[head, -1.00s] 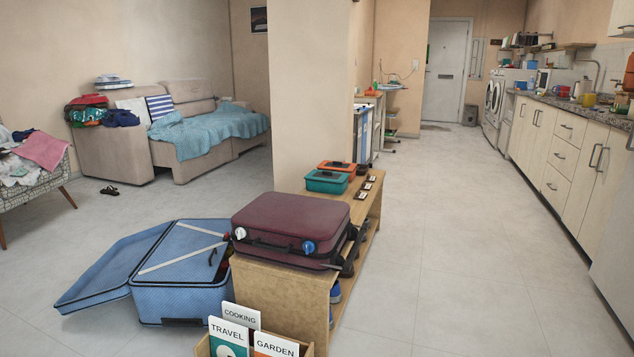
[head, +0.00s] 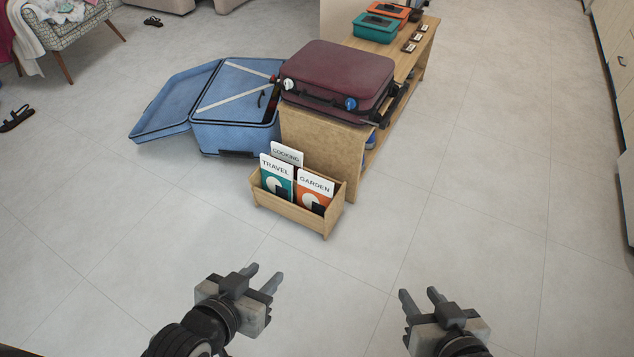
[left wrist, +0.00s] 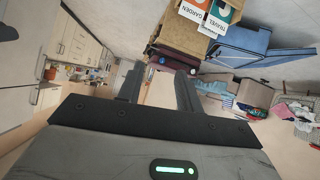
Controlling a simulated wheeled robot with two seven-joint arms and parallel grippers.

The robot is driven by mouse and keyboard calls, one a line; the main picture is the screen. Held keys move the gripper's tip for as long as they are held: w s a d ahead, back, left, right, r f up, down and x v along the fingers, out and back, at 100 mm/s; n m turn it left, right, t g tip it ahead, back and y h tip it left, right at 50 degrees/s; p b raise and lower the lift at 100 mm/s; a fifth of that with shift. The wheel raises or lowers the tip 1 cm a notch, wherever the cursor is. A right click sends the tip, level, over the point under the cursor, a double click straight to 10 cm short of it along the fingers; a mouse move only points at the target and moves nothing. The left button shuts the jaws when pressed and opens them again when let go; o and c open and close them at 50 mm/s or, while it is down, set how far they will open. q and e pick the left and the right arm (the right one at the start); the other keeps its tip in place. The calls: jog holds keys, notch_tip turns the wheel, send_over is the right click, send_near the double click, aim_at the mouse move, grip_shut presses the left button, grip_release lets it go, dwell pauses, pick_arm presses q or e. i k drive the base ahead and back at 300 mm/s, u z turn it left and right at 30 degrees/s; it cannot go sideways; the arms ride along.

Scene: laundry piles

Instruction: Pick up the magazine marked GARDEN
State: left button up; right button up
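The magazine marked GARDEN (head: 313,190) has an orange cover with a white top band. It stands upright in the right part of a wooden rack (head: 290,211) on the floor. The TRAVEL magazine (head: 276,178) stands to its left and the COOKING magazine (head: 287,156) behind. My left gripper (head: 264,283) is open and empty, over the floor in front of the rack and apart from it. My right gripper (head: 421,295) is open and empty, further right. In the left wrist view the GARDEN magazine (left wrist: 190,12) shows upside down at the top, beyond the open fingers.
A wooden bench (head: 323,140) stands right behind the rack, with a maroon suitcase (head: 338,72) on it. An open blue suitcase (head: 233,137) lies on the floor to the left. The floor in front and to the right is clear. Sandals (head: 16,118) lie at the far left.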

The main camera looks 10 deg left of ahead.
aim_at(315, 193)
jog(key=z, duration=1.1)
jog(key=k, duration=0.15)
jog(key=u, duration=2.25)
jog(key=i, duration=1.05)
jog(key=z, duration=0.55)
jog(key=i, duration=0.9)
jog(key=z, duration=0.7)
